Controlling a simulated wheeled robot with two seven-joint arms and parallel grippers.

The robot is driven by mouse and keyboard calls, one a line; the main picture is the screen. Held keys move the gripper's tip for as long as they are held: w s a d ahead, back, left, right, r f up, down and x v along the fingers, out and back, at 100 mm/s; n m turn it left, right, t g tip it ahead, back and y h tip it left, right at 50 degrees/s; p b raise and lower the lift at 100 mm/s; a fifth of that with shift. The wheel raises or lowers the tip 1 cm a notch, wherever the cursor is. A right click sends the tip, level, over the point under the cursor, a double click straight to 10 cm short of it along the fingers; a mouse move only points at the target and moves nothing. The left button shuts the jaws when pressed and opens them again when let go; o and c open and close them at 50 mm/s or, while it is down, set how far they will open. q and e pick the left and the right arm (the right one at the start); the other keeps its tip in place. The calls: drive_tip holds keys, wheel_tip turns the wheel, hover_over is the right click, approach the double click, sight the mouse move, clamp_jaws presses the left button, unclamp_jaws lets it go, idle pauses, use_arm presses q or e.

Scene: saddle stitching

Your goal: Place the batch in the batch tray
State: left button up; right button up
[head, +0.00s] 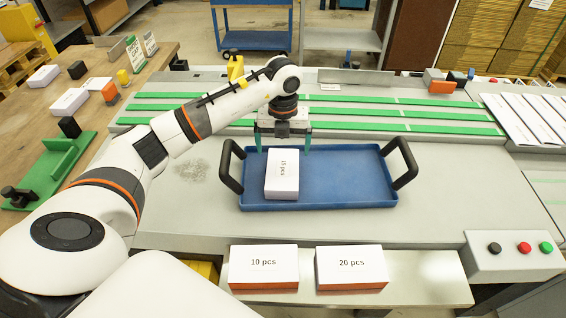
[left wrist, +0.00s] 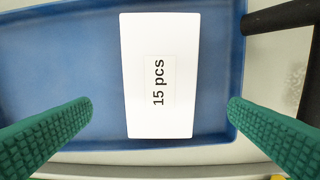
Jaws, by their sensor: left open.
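A white batch block labelled "15 pcs" (head: 282,175) lies in the left part of the blue batch tray (head: 345,185). The same block (left wrist: 158,60) shows in the left wrist view, flat on the tray floor (left wrist: 60,60). My left gripper (head: 284,150) is open above the tray, just behind the block in the head view. In the left wrist view its green fingertips (left wrist: 160,112) are spread wide on either side of the block and do not touch it. My right gripper is not in view.
Two white blocks labelled "10 pcs" (head: 263,266) and "20 pcs" (head: 351,266) lie on the front ledge. The tray has black handles (head: 404,163) at both ends. A button box (head: 515,252) stands at the front right. The tray's right part is empty.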

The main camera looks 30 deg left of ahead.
sight(283, 165)
use_arm(q)
drive_tip(key=shift+r+b, duration=0.35)
drive_tip(key=shift+r, duration=1.8)
